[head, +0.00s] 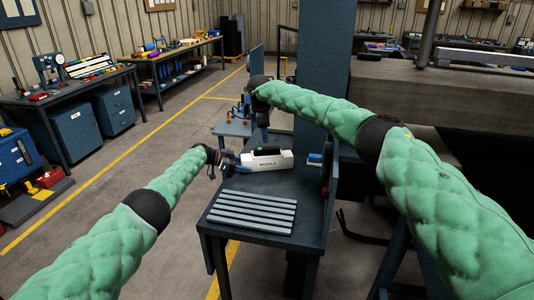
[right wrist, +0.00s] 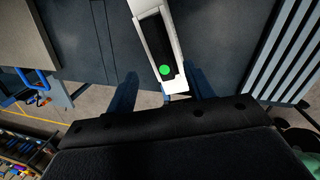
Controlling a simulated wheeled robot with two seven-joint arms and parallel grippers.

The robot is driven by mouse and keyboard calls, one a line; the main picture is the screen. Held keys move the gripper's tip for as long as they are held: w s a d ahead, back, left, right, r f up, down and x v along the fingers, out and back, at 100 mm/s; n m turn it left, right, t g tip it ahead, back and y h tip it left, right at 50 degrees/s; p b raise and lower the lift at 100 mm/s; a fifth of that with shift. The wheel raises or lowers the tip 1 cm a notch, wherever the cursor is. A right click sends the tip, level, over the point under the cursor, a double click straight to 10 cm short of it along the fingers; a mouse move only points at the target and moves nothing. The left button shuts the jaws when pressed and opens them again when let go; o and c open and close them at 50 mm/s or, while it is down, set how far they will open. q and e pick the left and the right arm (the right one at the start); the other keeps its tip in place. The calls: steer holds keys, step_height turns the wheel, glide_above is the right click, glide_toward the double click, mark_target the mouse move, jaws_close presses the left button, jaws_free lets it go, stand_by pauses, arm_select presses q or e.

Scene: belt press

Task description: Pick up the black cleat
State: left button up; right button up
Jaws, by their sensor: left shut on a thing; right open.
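I cannot make out a separate black cleat in either view. A white block-shaped device (head: 268,162) with dark lettering, a black top and a green spot lies on the dark table. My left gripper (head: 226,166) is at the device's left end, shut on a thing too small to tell. My right gripper (head: 263,122) is above and behind the device. Its two blue fingers (right wrist: 163,80) are spread apart near the device's end, with nothing held between them.
A plate of grey parallel bars (head: 252,211) lies on the near part of the table (head: 268,248). A blue and white block (head: 315,159) is at the table's right side. A small side table (head: 232,129) stands behind. A blue column (head: 323,60) rises behind the table.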

mark_target(267, 148)
steer(key=shift+w+d+f, duration=0.15)
steer(key=shift+w+f, duration=0.05)
steer(key=shift+f, duration=1.05)
steer(key=shift+w+d+f, duration=0.15)
steer(key=shift+w+f, duration=0.05)
steer(key=shift+f, duration=1)
steer(key=shift+w+d+f, duration=0.15)
steer(key=shift+w+f, duration=0.05)
steer(key=shift+f, duration=1.05)
steer(key=c, duration=1.1)
